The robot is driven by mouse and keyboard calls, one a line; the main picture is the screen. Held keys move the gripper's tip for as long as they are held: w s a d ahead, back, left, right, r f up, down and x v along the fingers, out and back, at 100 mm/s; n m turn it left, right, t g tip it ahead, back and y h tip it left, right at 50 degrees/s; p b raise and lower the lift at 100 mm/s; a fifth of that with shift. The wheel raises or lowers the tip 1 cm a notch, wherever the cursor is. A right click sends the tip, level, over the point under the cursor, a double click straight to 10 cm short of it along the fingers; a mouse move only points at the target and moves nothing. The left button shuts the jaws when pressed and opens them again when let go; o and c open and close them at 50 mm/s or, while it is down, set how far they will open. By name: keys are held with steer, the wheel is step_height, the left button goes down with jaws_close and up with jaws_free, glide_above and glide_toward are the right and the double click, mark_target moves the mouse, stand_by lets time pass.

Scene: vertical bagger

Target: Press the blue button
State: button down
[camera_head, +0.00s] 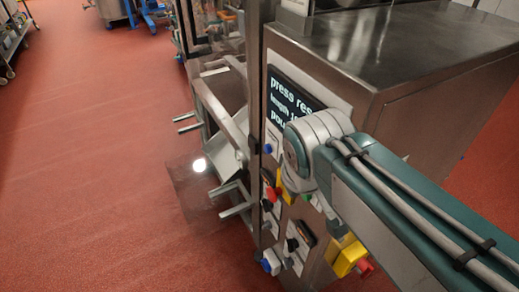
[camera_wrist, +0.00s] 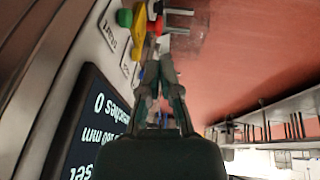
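A small blue button (camera_head: 267,148) sits on the steel panel just below the screen in the head view. In the wrist view a small blue patch (camera_wrist: 141,74), apparently this button, shows beside my gripper (camera_wrist: 162,48) and is partly hidden by a finger. My gripper's fingers converge at the tips and look shut, with nothing seen between them. Whether the gripper touches the button cannot be told. In the head view my arm's wrist hides the gripper and part of the panel.
The screen (camera_head: 289,102) has white text. A red control (camera_head: 270,193), a yellow piece (camera_head: 284,187) and a black knob (camera_head: 292,245) sit lower. Metal bars (camera_head: 235,210) stick out left. Red floor (camera_head: 95,130) is open.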

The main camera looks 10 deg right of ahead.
mark_target(268, 149)
steer(key=w+a+f+n+g+h, duration=0.1)
steer(key=w+a+n+h, duration=0.2)
steer(key=w+a+n, duration=0.3)
steer(key=w+a+f+n+h, duration=0.1)
steer(key=w+a+n+h, duration=0.3)
steer(key=w+n, duration=0.7)
steer(key=shift+w+a+f+n+g+h, duration=0.35)
steer(key=shift+w+a, duration=0.4)
steer(key=shift+a, duration=0.35)
steer(key=shift+d+f, duration=0.1)
steer(key=d+r+x, duration=0.2)
steer(key=x, duration=1)
steer(key=shift+w+d+f, duration=0.2)
steer(key=shift+w+f, duration=0.05)
steer(key=shift+f, duration=0.1)
